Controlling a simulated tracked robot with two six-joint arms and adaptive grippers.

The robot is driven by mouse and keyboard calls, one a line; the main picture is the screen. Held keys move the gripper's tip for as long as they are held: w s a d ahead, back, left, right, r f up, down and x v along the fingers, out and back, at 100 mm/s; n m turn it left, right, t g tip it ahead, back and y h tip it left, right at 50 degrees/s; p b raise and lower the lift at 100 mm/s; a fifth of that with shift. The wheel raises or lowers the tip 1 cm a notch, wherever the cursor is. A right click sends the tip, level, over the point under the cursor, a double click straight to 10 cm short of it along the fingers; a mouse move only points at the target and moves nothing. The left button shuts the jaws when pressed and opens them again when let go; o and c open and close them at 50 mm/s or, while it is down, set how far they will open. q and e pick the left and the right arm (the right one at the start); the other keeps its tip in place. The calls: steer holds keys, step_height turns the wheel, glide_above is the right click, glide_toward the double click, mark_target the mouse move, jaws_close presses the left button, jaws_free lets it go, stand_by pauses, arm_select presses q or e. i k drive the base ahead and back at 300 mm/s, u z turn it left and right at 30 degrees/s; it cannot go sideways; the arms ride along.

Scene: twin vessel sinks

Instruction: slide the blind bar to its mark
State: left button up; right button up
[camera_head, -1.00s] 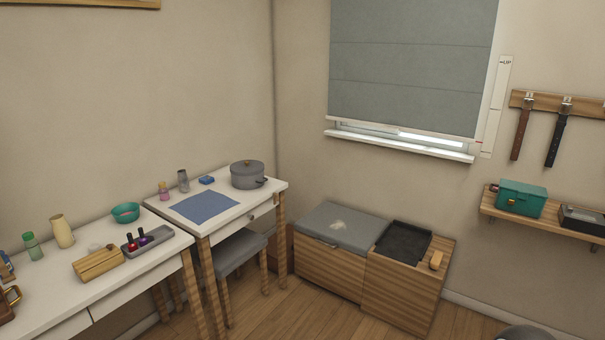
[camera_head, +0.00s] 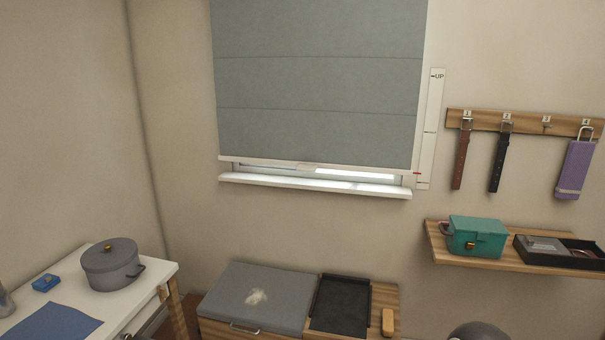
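The grey blind (camera_head: 318,90) hangs over the window in the middle of the view, lowered almost to the sill. Its white blind bar (camera_head: 270,164) runs along the bottom edge, with a small pale tab (camera_head: 307,167) near its middle. A white scale strip (camera_head: 431,125) stands on the wall just right of the blind, marked "UP" near its top, with a line about midway. A small red pointer (camera_head: 417,173) sits low on it, level with the bar. Neither gripper shows in the view.
Below the window are a bench with a grey cushion (camera_head: 257,297) and a black tray (camera_head: 341,305). A white table with a grey pot (camera_head: 111,265) is at lower left. At right, a shelf (camera_head: 480,258) holds a teal box (camera_head: 475,236), under a hook rail (camera_head: 500,122) with belts.

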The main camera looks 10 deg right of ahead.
mark_target(308, 141)
steer(key=z, duration=0.35)
steer(key=i, duration=1.4)
steer(key=z, duration=0.8)
steer(key=i, duration=0.4)
steer(key=z, duration=0.05)
steer(key=k, duration=0.9)
steer(key=z, duration=0.2)
steer(key=i, duration=0.95)
steer(key=u, duration=0.1)
